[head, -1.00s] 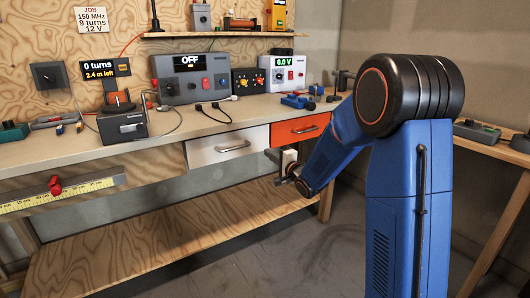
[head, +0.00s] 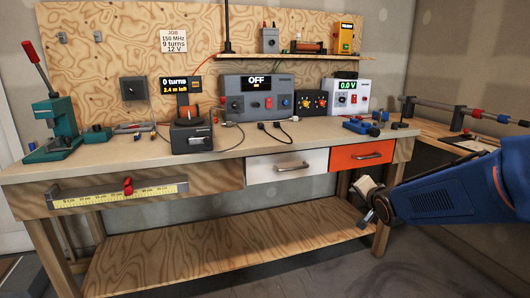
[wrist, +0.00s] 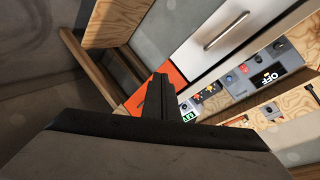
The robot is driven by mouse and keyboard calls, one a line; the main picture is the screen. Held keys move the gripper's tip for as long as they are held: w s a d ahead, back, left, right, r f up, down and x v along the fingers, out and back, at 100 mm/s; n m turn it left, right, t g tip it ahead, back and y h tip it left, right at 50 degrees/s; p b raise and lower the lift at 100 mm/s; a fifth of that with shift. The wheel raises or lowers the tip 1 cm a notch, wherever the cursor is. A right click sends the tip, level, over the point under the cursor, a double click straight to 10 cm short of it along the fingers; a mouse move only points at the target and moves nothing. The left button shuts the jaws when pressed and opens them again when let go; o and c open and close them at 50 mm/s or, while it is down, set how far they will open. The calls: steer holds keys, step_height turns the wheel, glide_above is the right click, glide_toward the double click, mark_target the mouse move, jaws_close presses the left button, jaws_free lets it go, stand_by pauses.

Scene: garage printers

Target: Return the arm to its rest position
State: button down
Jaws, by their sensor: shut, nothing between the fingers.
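My gripper (head: 376,204) is at the lower right in the head view, at the end of my blue arm. It is in front of the bench's right end, below the orange drawer (head: 362,155), with open air around it. Its fingers also show in the wrist view (wrist: 157,98), pressed together and dark, with nothing held. In the wrist view the bench front appears tilted, with the white drawer (wrist: 222,38) beyond the fingers.
The workbench (head: 130,165) spans the scene, with a lower shelf (head: 220,250). On it are a green press (head: 60,125), a winder (head: 190,130), a grey supply reading OFF (head: 258,98) and a white meter (head: 349,98). A side table (head: 440,130) stands right. The floor in front is clear.

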steer(key=s+f+n+g, duration=0.1)
steer(key=s+n+g, duration=0.2)
steer(key=s, duration=0.9)
steer(key=s+a+f+n+g, duration=0.1)
steer(key=s+f+n+g, duration=0.1)
steer(key=s, duration=1.1)
steer(key=s+a+f+n+g, duration=0.1)
steer(key=s+n, duration=0.4)
steer(key=s, duration=0.8)
steer(key=f+g, duration=0.1)
steer(key=g, duration=0.1)
steer(key=shift+g, duration=0.3)
steer(key=shift+s, duration=0.1)
